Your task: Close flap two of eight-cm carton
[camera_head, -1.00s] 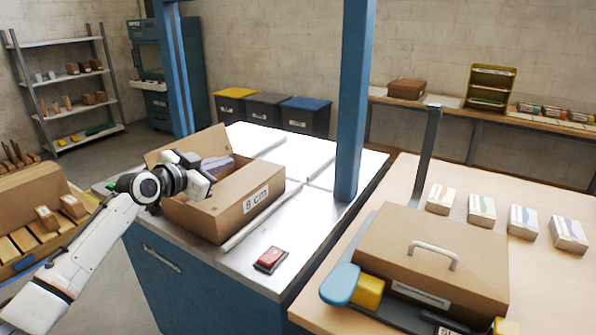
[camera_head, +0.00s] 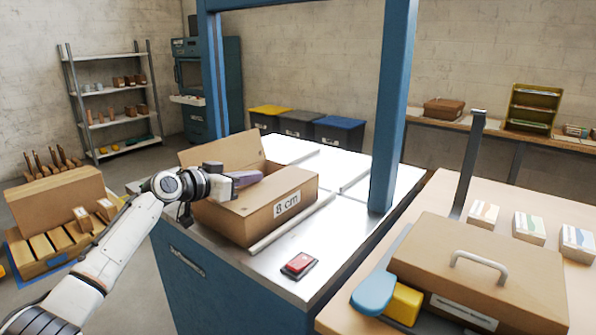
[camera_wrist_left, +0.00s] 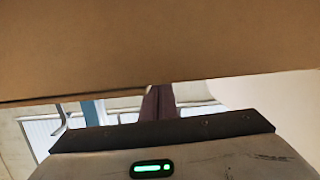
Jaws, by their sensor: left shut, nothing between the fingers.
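The eight-cm carton (camera_head: 293,206) stands on the steel top of the blue bench in the head view, its "8 cm" label facing front right. One flap (camera_head: 240,149) stands raised and tilted at its back left. My left gripper (camera_head: 236,181) is shut and empty at the carton's open top, just in front of the raised flap. A lavender shape shows beside the gripper; I cannot tell whether it is contents. In the left wrist view, a brown cardboard panel (camera_wrist_left: 160,45) fills the upper half, close to the gripper. Contact is unclear. My right gripper is out of view.
A blue post (camera_head: 392,110) rises from the bench right of the carton. A red button (camera_head: 299,263) sits near the bench's front edge. A lidded brown case (camera_head: 485,265) with a handle lies on the wooden table at right.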

